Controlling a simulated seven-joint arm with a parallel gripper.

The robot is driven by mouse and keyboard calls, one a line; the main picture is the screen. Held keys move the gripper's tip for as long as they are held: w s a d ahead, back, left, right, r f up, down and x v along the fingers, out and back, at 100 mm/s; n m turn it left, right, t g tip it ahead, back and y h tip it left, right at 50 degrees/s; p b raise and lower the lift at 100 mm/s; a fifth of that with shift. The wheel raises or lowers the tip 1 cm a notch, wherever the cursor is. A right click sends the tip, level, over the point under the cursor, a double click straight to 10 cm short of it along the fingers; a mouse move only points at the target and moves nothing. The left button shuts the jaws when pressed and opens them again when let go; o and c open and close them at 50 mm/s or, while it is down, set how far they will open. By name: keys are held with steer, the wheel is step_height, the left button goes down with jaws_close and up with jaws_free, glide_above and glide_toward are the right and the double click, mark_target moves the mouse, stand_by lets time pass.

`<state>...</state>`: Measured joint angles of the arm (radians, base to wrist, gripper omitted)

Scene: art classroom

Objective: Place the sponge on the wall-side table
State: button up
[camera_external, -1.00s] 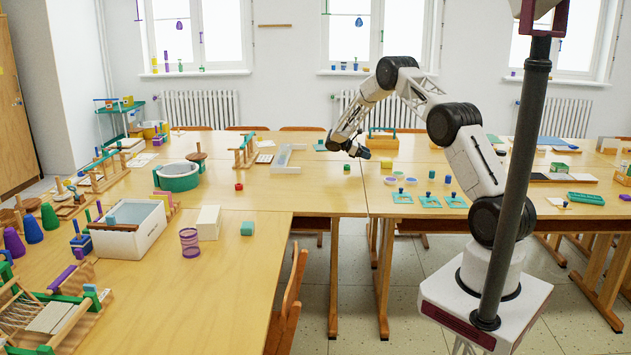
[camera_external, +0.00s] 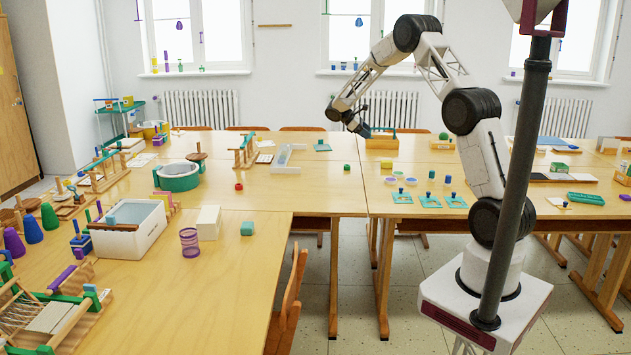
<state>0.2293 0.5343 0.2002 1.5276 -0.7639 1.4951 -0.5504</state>
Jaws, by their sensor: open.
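No object is clearly recognizable as the sponge at this size. A small green block (camera_external: 346,167) lies on the middle table, and a teal block (camera_external: 247,229) lies on the near left table. My gripper (camera_external: 362,131) is open above the far part of the tables, beside a wooden box (camera_external: 382,142). Its fingertips are small and nothing is clearly seen between them. The long wooden table (camera_external: 325,185) runs along the window wall. A small teal table (camera_external: 122,110) also stands by the wall at the back left.
A white bin (camera_external: 128,243), a purple mesh cup (camera_external: 189,243) and a white block (camera_external: 208,222) stand on the left table. A teal round tub (camera_external: 177,178) is farther back. Teal trays (camera_external: 429,201) with knobs lie right of the middle. Bare tabletop surrounds the small green block.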

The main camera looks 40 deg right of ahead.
steer(key=s+a+r+m+t+y, duration=0.2)
steer(key=s+a+r, duration=0.7)
steer(key=s, duration=0.3)
steer(key=s+a+r+m+t+y, duration=0.1)
steer(key=s+a+r+t+y, duration=0.15)
steer(key=s+a+r, duration=0.8)
steer(key=s+a+m+t+y, duration=0.1)
steer(key=s+a, duration=0.3)
steer(key=s, duration=0.6)
steer(key=s+a+f+m+t+y, duration=0.1)
steer(key=s+a, duration=0.3)
steer(key=s, duration=0.6)
steer(key=s+a+f+m+t+y, duration=0.1)
steer(key=s+a+m+t, duration=0.1)
steer(key=s, duration=0.8)
steer(key=shift+s+a+t, duration=0.25)
steer(key=shift+a+t, duration=0.4)
steer(key=shift+a, duration=0.3)
